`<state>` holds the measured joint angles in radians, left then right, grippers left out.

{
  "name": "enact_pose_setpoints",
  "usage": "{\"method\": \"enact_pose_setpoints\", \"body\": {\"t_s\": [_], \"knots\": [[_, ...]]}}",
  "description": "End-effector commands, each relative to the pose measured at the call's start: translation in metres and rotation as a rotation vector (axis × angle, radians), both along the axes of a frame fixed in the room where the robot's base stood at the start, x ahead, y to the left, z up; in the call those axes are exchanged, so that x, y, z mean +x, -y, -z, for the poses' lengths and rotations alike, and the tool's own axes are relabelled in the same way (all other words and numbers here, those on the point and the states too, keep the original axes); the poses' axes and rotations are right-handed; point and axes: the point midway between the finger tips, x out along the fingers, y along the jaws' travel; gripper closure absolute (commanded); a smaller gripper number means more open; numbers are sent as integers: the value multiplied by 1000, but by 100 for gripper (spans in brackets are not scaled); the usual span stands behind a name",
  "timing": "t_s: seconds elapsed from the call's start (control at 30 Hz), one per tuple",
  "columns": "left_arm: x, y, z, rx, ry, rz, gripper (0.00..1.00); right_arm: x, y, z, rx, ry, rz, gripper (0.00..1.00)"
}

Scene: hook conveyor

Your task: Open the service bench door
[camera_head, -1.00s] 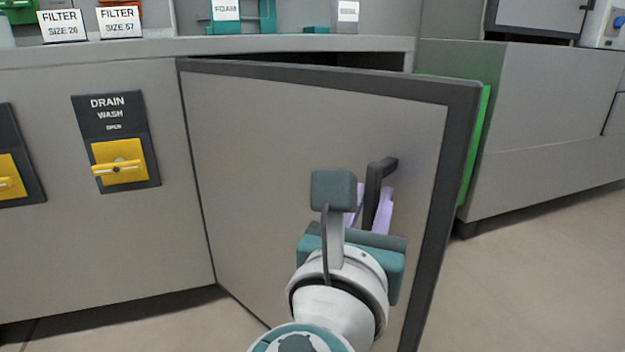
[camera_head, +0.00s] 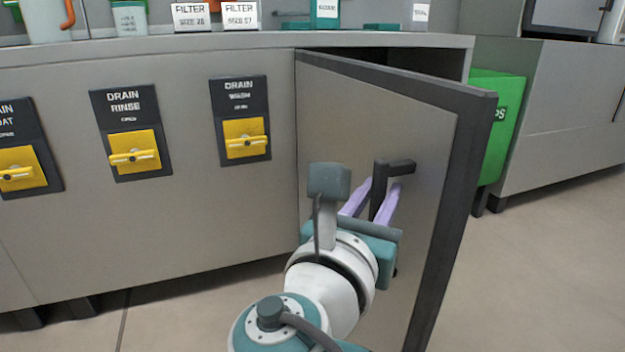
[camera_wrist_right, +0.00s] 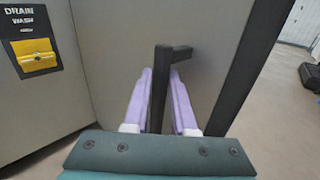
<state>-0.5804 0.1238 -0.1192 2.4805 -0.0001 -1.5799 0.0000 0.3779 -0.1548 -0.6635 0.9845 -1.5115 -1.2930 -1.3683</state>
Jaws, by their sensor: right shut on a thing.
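The service bench door (camera_head: 385,125) is a grey panel with a dark frame, hinged on its left side. It stands partly open, its right edge swung out from the bench (camera_head: 200,190). A dark handle (camera_head: 399,167) sticks out from its face. My right gripper (camera_head: 372,203) has its purple fingers on either side of the handle's upright bar, shut on it. The right wrist view shows the handle (camera_wrist_right: 160,88) between both fingers. The inside behind the door is mostly hidden; only a dark gap shows above its top edge. My left gripper is not in view.
Yellow drain valves (camera_head: 245,139) sit on the bench front, left of the door. A green bin (camera_head: 497,120) stands behind the door's free edge. Open floor (camera_head: 550,260) lies to the right. Labelled containers stand on the bench top.

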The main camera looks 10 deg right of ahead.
Motion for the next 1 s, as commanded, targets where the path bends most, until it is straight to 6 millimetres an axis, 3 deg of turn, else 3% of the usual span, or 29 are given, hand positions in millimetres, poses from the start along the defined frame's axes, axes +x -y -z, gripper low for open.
{"method": "enact_pose_setpoints", "body": {"t_s": [0.47, 0.5, 0.7, 1.0], "knots": [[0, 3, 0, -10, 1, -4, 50, 0, -1, 2, -1, -4, -2, 100], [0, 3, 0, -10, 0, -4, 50, 0, -1, 2, 0, -5, -2, 75], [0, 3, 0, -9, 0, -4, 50, 1, -1, 1, 0, -4, -2, 52], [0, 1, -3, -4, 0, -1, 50, -2, -3, 0, 0, -4, -4, 52]]}}
